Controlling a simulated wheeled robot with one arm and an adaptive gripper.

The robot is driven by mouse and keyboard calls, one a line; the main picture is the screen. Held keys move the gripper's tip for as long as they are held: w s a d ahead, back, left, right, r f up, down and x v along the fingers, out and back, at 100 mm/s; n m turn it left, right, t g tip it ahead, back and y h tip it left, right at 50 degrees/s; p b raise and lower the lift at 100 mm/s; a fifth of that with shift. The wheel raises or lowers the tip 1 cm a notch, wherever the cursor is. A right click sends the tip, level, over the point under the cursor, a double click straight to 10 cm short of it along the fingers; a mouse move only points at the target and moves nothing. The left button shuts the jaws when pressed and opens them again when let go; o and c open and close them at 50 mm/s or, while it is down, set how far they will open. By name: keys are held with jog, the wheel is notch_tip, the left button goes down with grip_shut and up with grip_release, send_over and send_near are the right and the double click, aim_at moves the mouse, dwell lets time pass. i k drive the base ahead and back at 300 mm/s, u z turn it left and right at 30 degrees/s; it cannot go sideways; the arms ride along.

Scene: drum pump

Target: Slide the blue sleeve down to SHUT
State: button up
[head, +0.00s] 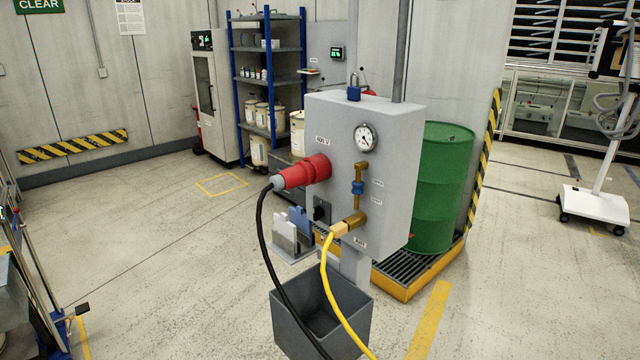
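The blue sleeve (357,188) sits around a vertical brass pipe on the front of a grey wall-type box (335,140). Brass shows above and below it. Two small white labels, an upper one (377,183) and a lower one (376,202), are to its right; their words are too small to read. The sleeve is about level with the upper label, its lower edge above the lower one. A brass fitting (352,221) with a yellow hose is below. My gripper is not in view.
A red plug (302,173) with a black cable sticks out left of the sleeve. The yellow hose (330,285) hangs in front over a grey bin (322,313). A green drum (441,185) stands behind on a yellow-edged grate.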

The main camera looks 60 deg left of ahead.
aim_at(357, 189)
jog(key=u, duration=1.35)
jog(key=k, duration=0.65)
jog(key=z, duration=0.5)
jog(key=i, duration=0.45)
jog(key=u, duration=1)
jog(key=i, duration=0.85)
jog(key=u, duration=0.95)
